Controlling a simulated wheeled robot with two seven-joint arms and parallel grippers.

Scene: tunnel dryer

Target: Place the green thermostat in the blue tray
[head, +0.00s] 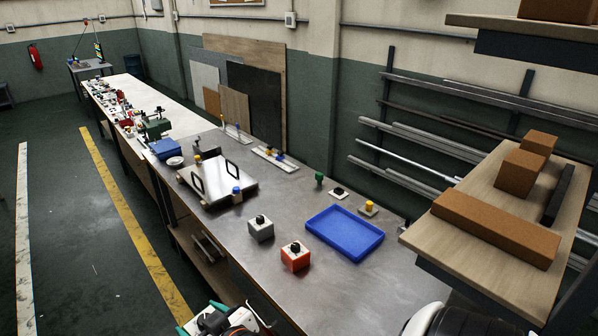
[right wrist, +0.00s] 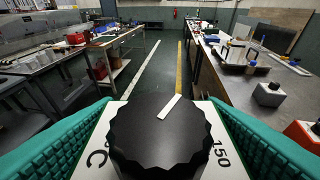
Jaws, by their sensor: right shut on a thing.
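My right gripper (head: 212,322) is at the bottom edge of the head view, over the floor in front of the bench. Its teal fingers are shut on a thermostat (right wrist: 160,135) with a white face, a big black knob and the marks "°C" and "150". The blue tray (head: 318,231) lies on the metal bench, right of and beyond the gripper, and is empty. A grey thermostat (head: 261,231) and a red one (head: 295,259) stand left of the tray. My left gripper is not in view.
A metal plate with handles (head: 218,184) lies farther along the bench (head: 300,205). Small parts, one with a green knob (head: 319,178), stand behind the tray. A wooden shelf with brown blocks (head: 490,226) overhangs at the right. The bench front right of the red thermostat is clear.

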